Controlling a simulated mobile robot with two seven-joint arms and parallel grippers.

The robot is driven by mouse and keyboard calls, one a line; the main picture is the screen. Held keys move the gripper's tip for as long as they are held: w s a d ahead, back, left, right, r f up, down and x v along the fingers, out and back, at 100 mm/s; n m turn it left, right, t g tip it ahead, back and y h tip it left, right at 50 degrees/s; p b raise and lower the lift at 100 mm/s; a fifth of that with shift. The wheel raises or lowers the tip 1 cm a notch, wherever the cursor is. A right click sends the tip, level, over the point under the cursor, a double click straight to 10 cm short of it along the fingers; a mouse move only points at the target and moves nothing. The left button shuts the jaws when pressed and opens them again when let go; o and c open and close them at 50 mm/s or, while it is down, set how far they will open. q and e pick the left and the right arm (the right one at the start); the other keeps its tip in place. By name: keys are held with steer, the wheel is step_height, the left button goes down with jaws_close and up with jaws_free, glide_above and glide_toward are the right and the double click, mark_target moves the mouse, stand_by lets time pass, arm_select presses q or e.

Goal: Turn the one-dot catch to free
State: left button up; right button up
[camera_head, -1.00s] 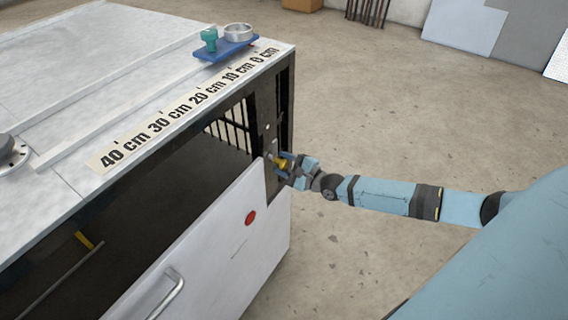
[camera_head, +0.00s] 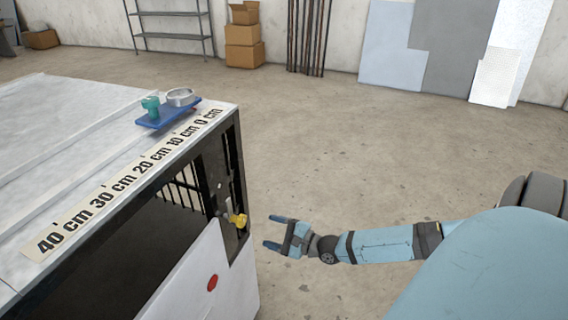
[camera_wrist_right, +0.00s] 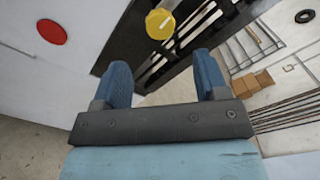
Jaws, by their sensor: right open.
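A yellow catch knob (camera_head: 238,220) sits on the dark corner post of the bench, above the white front panel. It also shows in the right wrist view (camera_wrist_right: 160,24), beyond the fingertips and clear of them. I cannot make out any dots on it. My right gripper (camera_head: 270,231) is open and empty, with a gap between it and the knob; its two blue fingers also show in the right wrist view (camera_wrist_right: 162,76). My left gripper is not in view.
The bench top (camera_head: 60,125) carries a centimetre scale (camera_head: 125,182) and a blue plate (camera_head: 168,112) with a green knob and metal ring. A red disc (camera_head: 212,282) is on the white panel (camera_head: 195,275). Clear floor lies right of the bench; boxes (camera_head: 243,35) stand far back.

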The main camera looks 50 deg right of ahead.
steer(key=shift+v, duration=1.7)
steer(key=shift+s, duration=0.1)
